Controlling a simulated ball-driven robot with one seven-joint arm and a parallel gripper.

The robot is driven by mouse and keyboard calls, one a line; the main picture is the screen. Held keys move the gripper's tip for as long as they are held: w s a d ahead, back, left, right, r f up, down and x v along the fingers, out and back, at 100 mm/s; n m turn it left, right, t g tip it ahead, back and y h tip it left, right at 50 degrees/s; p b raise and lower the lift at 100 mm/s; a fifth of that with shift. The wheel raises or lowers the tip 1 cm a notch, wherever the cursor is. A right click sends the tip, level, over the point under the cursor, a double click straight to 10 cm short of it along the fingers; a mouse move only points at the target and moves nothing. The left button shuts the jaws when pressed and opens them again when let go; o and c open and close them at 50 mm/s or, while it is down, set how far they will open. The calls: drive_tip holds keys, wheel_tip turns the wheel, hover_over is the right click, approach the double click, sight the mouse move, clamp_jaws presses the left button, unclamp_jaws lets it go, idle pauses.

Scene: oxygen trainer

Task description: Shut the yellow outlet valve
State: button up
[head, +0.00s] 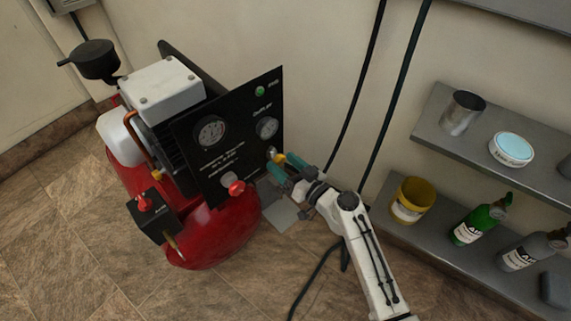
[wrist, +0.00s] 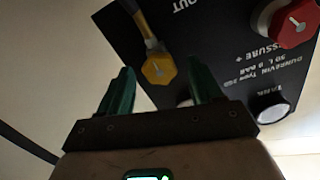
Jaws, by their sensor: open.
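The yellow outlet valve (wrist: 158,68) shows in the wrist view as a yellow knob with a pale bar mark, near the "OUT" lettering on the black panel. In the head view it is a small yellow spot (head: 279,157) at the panel's lower right edge, partly hidden by my fingers. My gripper (head: 287,168) has two teal fingers, apart and empty. In the wrist view my gripper (wrist: 160,75) has one finger on each side of the knob, with gaps between; I cannot tell how deep the knob sits relative to the fingertips.
A red pressure knob (wrist: 298,20) is on the panel to the right; it shows in the head view too (head: 236,188). The red compressor tank (head: 210,232) stands below the panel (head: 240,150). Steel shelves (head: 420,235) with bottles and tins are at the right. Dark cables hang behind my arm.

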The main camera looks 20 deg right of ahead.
drive_tip(key=c, duration=1.1)
drive_tip(key=shift+o, duration=0.2)
